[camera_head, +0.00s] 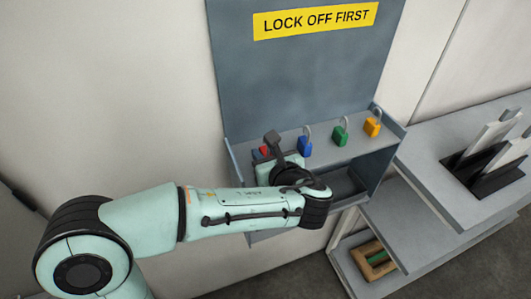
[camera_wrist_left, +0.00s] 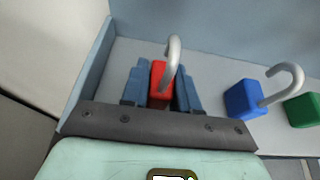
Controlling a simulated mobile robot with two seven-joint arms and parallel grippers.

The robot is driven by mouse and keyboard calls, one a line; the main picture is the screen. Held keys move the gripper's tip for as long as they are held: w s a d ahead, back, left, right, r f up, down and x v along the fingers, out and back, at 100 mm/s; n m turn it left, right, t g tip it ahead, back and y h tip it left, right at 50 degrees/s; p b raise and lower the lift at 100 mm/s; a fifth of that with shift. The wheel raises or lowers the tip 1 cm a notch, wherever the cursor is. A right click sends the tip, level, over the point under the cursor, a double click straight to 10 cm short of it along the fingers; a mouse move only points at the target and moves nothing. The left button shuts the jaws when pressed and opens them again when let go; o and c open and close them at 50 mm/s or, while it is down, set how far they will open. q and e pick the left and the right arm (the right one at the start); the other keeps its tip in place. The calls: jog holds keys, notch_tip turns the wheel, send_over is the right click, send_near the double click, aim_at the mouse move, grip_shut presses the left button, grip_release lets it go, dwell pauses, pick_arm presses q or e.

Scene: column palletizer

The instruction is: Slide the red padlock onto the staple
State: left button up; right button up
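The red padlock (camera_wrist_left: 160,78) has a grey curved shackle and is upright between the fingers of my left gripper (camera_wrist_left: 163,85) in the left wrist view. The blue-grey fingers lie close against both its sides, and the gripper looks shut on it. In the head view only a bit of the red padlock (camera_head: 265,150) shows past my left wrist. It is at the left end of the grey shelf (camera_head: 322,153); I cannot tell whether it touches the shelf. I cannot make out a staple in either view. My right gripper is not in view.
A blue padlock (camera_head: 305,146), a green padlock (camera_head: 341,136) and a yellow-orange padlock (camera_head: 372,127) stand in a row to the right. A grey back panel with a yellow sign (camera_head: 316,21) rises behind. A grey side table (camera_head: 440,165) stands at the right.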

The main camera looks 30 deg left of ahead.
pick_arm(q)
jog(key=o, duration=0.3)
jog(key=v, duration=1.3)
jog(key=shift+d, duration=0.3)
jog(key=shift+r, duration=0.1)
